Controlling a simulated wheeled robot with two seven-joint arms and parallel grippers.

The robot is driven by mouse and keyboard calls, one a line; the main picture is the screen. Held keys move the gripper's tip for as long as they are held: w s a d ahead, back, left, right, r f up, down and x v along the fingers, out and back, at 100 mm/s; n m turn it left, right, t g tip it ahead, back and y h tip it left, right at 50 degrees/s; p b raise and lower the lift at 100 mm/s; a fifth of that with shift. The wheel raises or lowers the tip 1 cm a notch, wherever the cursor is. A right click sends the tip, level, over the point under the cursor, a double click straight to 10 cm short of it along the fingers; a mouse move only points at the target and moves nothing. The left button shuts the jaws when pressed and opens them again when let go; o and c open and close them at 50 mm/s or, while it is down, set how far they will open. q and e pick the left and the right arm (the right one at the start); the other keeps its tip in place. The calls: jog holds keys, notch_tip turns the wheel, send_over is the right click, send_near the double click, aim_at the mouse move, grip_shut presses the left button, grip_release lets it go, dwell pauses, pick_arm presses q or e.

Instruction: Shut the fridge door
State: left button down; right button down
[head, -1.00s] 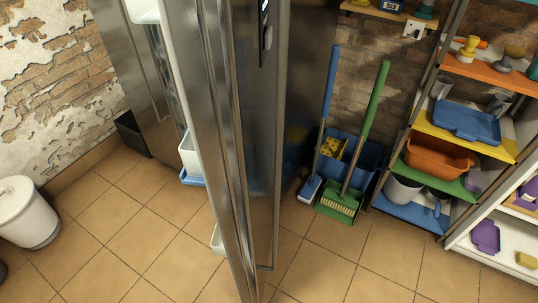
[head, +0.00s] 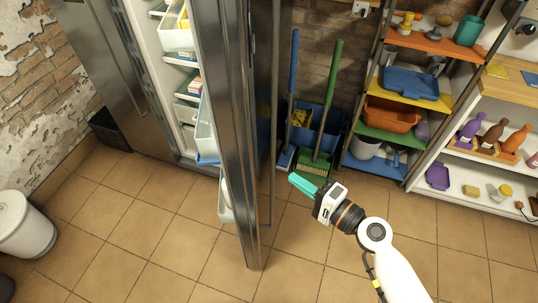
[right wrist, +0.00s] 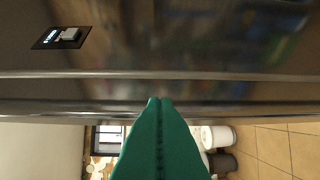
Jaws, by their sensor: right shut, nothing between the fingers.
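The fridge door (head: 226,120) stands wide open, seen nearly edge-on in the head view, with white bins on its inner side. The fridge interior (head: 185,100) shows shelves and drawers to the left of the door. My right gripper (head: 296,181) is to the right of the door, on its outer side, with its teal fingers shut and empty. In the right wrist view the shut fingers (right wrist: 155,105) point at the steel door face (right wrist: 190,50), close to its edge; I cannot tell whether they touch. My left gripper is not in view.
A blue broom (head: 289,110) and a green broom (head: 326,110) lean at the back wall by a blue bin. Shelves (head: 440,45) with trays and bottles stand at the right. A white bin (head: 25,225) is at the left. The tiled floor in front is clear.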

jog(key=r+p+x, duration=0.1)
jog(key=p+x, duration=0.2)
jog(key=x, duration=0.7)
jog(key=shift+a+r+y, duration=0.15)
jog(key=shift+r+y, duration=0.15)
jog(key=shift+r, duration=0.1)
jog(key=shift+s+a, duration=0.1)
jog(key=shift+s, duration=0.1)
